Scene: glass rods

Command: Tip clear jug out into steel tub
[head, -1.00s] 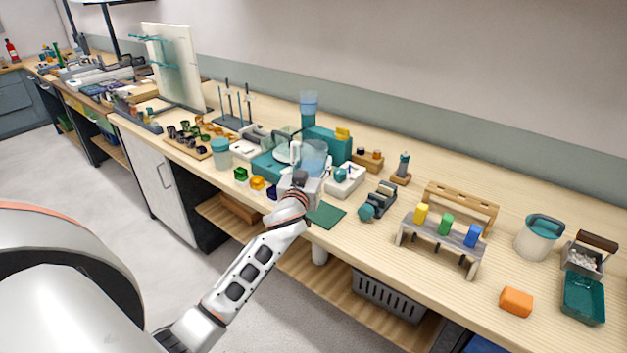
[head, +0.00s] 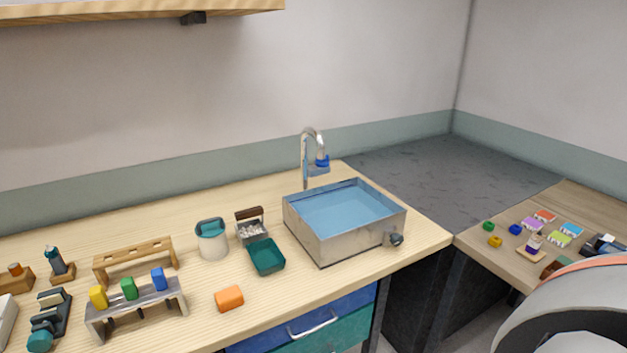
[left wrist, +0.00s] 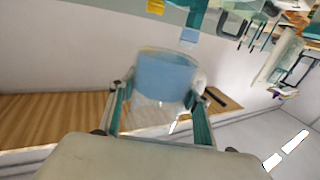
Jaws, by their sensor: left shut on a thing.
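The steel tub (head: 330,245) stands near the right end of the bench in the head view, with blue water in it. A tap (head: 306,160) rises behind it. The clear jug (left wrist: 165,78) shows in the left wrist view, holding blue liquid. My left gripper (left wrist: 160,104) is shut on it, with a finger on each side. The jug and left gripper are outside the head view, and the jug's height above the bench cannot be told. My right gripper is in neither view.
Left of the tub are a green tray (head: 267,257), a basket of white pieces (head: 251,231), a lidded pot (head: 211,240), an orange block (head: 229,298) and a rack with coloured blocks (head: 136,305). A knob (head: 396,239) sticks out at the tub's right.

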